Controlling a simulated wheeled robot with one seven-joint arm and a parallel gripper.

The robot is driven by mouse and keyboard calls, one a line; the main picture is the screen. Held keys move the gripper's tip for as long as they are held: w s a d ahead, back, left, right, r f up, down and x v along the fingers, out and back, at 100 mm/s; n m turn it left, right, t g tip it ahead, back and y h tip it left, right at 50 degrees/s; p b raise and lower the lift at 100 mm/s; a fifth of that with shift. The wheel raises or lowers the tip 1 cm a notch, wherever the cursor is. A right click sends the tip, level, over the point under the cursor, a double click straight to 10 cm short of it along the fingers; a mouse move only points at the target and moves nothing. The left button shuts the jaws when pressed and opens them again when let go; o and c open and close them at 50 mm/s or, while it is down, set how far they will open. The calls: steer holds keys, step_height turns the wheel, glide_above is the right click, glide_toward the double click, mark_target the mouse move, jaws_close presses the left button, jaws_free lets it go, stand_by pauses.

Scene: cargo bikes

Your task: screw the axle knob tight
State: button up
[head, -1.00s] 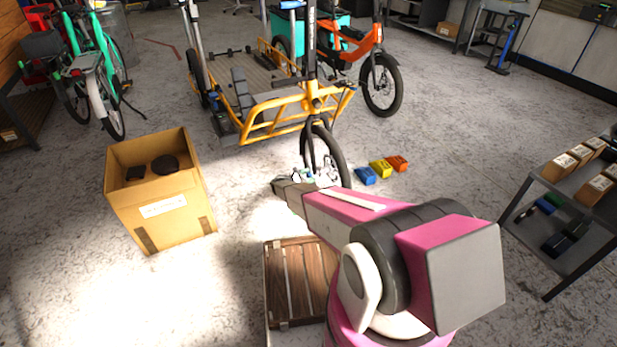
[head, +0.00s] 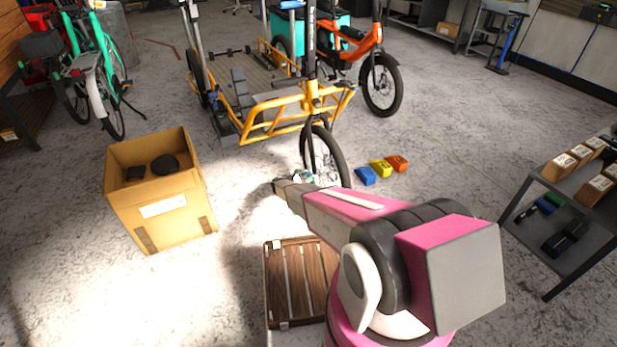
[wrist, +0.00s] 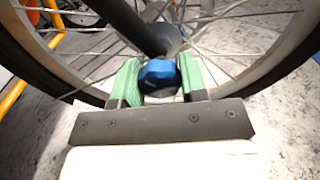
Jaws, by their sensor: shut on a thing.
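The blue axle knob (wrist: 158,74) sits at the wheel's hub in the wrist view, at the lower end of a dark fork leg (wrist: 133,27). My gripper (wrist: 160,80) has green finger pads on both sides of the knob and is shut on it. The front wheel (wrist: 282,62) with its thin spokes fills the background there. In the head view the front wheel (head: 339,165) stands under the yellow cargo bike (head: 262,122), and my arm reaches to its hub. The knob is too small to make out in the head view.
A cardboard box (head: 165,205) with dark items stands left of my arm. Blue, yellow and orange blocks (head: 380,168) lie on the floor right of the wheel. A wooden crate (head: 290,285) is close in front, and a grey shelf (head: 560,225) stands at the right.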

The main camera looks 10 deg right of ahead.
steer(key=shift+m, duration=2.6)
steer(key=o, duration=0.9)
steer(key=v, duration=1.1)
steer(key=shift+d, duration=0.1)
steer(key=shift+r, duration=0.1)
